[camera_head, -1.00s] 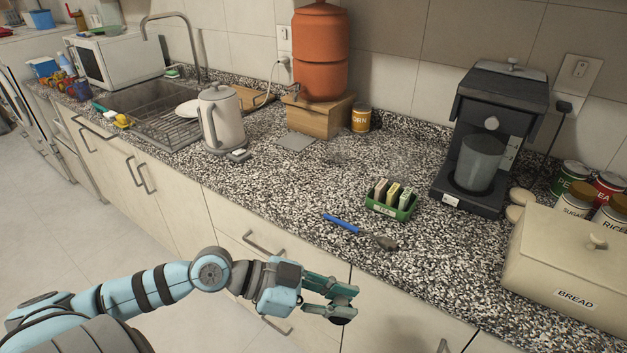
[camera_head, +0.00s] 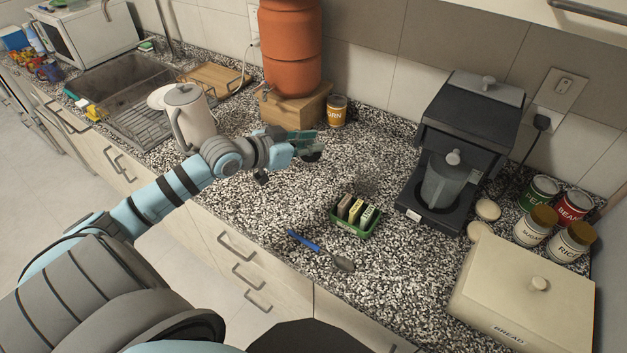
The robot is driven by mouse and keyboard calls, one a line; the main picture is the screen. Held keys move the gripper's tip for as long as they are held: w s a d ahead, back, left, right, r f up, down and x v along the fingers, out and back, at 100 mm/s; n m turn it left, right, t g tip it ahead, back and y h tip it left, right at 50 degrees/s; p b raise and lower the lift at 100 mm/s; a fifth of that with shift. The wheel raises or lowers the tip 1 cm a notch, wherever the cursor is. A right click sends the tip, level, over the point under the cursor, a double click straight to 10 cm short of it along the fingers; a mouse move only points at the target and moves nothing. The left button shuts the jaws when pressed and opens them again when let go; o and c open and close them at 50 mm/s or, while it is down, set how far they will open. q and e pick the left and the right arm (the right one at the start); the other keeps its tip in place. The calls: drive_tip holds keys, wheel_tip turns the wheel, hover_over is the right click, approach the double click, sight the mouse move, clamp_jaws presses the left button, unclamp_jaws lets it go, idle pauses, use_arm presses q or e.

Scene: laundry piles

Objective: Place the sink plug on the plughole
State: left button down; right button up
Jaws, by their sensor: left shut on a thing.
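My left gripper (camera_head: 306,143) is above the counter, in front of the wooden stand. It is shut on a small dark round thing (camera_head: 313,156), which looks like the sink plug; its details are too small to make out. The sink (camera_head: 122,72) is a grey basin with a ribbed drainer, set in the counter at the upper left, well away from the gripper. I cannot make out the plughole in it. My right gripper is not in view.
A white kettle (camera_head: 188,118) stands between gripper and sink, close to my left arm. A terracotta water filter (camera_head: 291,45) sits on a wooden stand (camera_head: 292,108). A green tray (camera_head: 352,222), a blue-handled spoon (camera_head: 304,241) and a coffee machine (camera_head: 465,145) are right of the gripper.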

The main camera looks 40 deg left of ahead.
use_arm(q)
drive_tip(key=b, duration=0.2)
hover_over(308, 202)
wheel_tip(308, 202, down, 8)
wheel_tip(308, 202, down, 9)
drive_tip(key=b, duration=0.3)
drive_tip(key=shift+f+b, duration=0.2)
drive_tip(key=shift+b, duration=0.1)
drive_tip(key=shift+s+r, duration=0.1)
drive_tip(key=shift+r, duration=0.05)
drive_tip(key=shift+f, duration=0.2)
drive_tip(key=c, duration=1.5)
unclamp_jaws()
drive_tip(key=shift+r, duration=0.1)
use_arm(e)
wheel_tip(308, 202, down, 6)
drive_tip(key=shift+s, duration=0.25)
use_arm(q)
drive_tip(key=shift+o, duration=0.2)
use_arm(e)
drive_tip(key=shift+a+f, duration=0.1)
